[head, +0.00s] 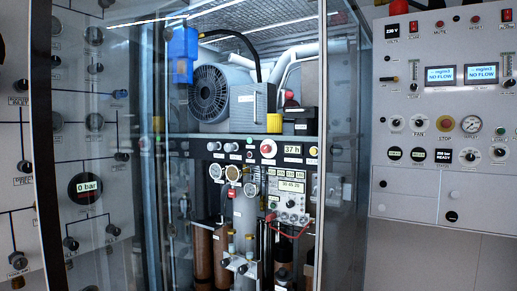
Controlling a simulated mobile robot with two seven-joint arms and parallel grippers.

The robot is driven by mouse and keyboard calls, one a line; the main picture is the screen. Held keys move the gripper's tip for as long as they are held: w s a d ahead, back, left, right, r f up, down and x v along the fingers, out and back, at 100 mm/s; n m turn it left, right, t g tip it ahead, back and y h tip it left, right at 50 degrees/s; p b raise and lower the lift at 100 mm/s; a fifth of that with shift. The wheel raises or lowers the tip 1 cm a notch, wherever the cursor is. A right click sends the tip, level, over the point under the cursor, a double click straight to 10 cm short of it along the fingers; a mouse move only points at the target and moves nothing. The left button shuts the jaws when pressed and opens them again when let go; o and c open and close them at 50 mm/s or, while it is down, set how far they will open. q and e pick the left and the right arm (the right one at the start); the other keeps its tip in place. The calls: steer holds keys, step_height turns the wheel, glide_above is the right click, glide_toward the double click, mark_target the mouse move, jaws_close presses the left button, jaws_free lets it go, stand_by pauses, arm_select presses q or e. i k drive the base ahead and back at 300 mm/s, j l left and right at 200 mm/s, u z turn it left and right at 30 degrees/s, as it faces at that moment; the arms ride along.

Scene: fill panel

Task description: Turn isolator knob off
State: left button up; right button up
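I cannot tell which control is the isolator knob, because most labels are too small to read. Two more black knobs show below on the right, one at the lower middle (470,156) and one near the edge (499,152). Neither of my grippers is in view.
The right panel (411,190) has two "NO FLOW" displays (440,76) and a gauge (471,124). A glazed cabinet with a grey compressor (209,94) stands in the middle. The left panel (103,29) carries several knobs and a "0 bar" gauge (85,188).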

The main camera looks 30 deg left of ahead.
mark_target(265, 149)
steer(key=i+l+u, duration=0.2)
steer(key=i, duration=0.25)
steer(key=i+l+u, duration=0.25)
steer(key=i, duration=0.2)
